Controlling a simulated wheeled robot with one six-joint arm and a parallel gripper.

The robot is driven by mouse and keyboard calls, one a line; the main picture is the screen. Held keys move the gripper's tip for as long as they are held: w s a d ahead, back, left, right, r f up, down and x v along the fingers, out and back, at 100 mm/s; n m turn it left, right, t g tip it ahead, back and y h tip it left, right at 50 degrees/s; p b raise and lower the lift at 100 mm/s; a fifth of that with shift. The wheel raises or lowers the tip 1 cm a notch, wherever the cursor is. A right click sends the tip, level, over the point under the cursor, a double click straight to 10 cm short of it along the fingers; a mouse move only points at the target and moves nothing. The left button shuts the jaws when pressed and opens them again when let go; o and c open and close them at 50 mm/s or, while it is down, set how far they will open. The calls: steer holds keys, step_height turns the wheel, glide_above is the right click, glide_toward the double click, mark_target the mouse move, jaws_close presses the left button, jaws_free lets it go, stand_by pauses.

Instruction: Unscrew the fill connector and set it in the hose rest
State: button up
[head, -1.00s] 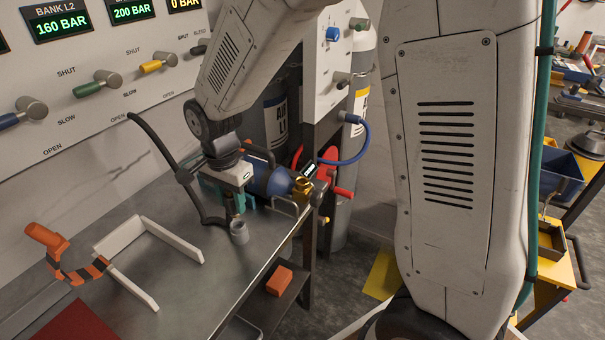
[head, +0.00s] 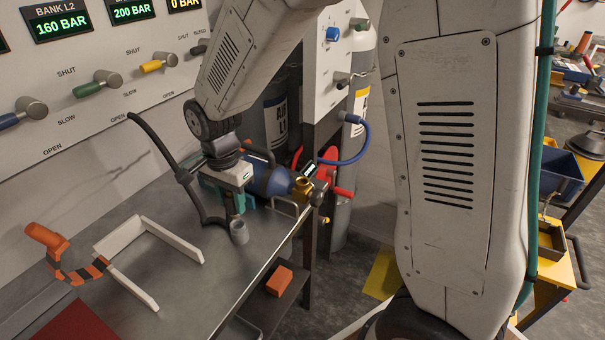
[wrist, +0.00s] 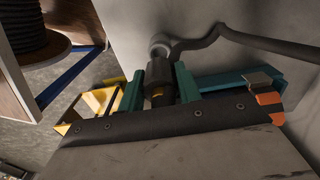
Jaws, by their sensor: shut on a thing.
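My gripper (head: 239,203) points down over the metal bench, its teal fingers closed around a dark, upright fitting, which I take to be the fill connector (wrist: 158,72). In the wrist view the fitting sits between both fingers (wrist: 159,90). The dark hose (head: 152,140) comes down from the left and bends in towards the fitting. A grey round piece (head: 239,235) shows directly below the fingers; I cannot tell if it is part of the connector or the hose rest. The blue cylinder (head: 268,178) lies behind, its brass valve (head: 302,188) to the right, apart from my fingers.
A white U-shaped bracket (head: 178,240) and an orange-and-black item (head: 85,271) stand on the bench at left. Red handles (head: 343,192) and a blue hose (head: 363,140) are close on the right. An orange block (head: 279,281) lies beyond the bench edge, lower down.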

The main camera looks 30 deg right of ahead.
mark_target(234, 213)
steer(key=shift+f, duration=2.2)
steer(key=o, duration=1.1)
steer(key=shift+o, duration=0.2)
step_height(234, 213, up, 8)
steer(key=shift+f, duration=0.1)
